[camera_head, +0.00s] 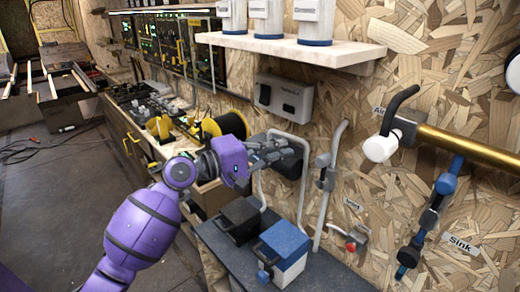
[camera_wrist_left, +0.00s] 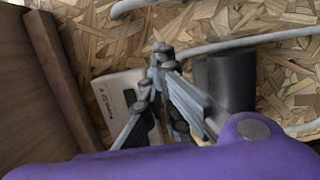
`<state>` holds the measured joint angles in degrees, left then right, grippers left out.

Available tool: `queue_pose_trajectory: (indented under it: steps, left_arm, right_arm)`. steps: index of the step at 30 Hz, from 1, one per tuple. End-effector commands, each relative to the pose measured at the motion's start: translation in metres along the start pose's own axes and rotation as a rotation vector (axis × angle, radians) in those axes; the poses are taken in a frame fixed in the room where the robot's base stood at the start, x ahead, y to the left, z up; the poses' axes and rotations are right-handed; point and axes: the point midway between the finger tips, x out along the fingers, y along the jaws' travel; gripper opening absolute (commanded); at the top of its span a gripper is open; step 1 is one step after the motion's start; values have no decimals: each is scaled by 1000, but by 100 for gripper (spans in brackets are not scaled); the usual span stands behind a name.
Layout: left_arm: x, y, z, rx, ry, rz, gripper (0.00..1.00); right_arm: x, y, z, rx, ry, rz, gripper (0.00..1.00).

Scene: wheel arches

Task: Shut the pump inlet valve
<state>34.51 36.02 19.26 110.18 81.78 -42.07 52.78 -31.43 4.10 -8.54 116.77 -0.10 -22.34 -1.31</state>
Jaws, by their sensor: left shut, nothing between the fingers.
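My left gripper (camera_head: 282,152) is shut and empty, in front of a dark block (camera_head: 288,160) on the wall; I cannot tell if they touch. Its closed fingers show in the left wrist view (camera_wrist_left: 162,55). Several valves are on the chipboard wall to its right: a grey one (camera_head: 325,172) on a grey pipe, blue ones (camera_head: 446,184) on a pipe near the "Sink" label, and a small fitting with a red part (camera_head: 350,246) under a label too small to read surely. No readable label marks the pump inlet valve. My right gripper is out of view.
A black-lidded box (camera_head: 238,218) and a blue-lidded box (camera_head: 284,250) stand on a dark bench below the gripper. A shelf (camera_head: 300,48) with white canisters juts out above. A brass pipe (camera_head: 470,148) and a white knob (camera_head: 380,148) stick out at right. Floor at left is mostly clear.

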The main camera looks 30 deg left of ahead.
Motion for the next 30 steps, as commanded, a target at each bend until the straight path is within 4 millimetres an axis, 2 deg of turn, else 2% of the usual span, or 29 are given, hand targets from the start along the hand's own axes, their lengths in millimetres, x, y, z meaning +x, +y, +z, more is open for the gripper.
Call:
queue_pose_trajectory:
  steps: [1, 4, 7, 12, 30]
  left_arm:
    - [12, 3, 0, -1, -1, 3, 0]
    - [29, 2, 3, 0, -2, 1, 0]
    - [30, 2, 20, 1, -1, 2, 0]
    - [33, 1, 35, 1, 1, 0, 0]
    - [38, 1, 37, 21, 1, -6, 0]
  right_arm:
    - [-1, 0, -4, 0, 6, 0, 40]
    - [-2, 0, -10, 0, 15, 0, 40]
    - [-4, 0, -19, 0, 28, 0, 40]
    - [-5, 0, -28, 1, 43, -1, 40]
    - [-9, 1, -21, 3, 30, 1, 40]
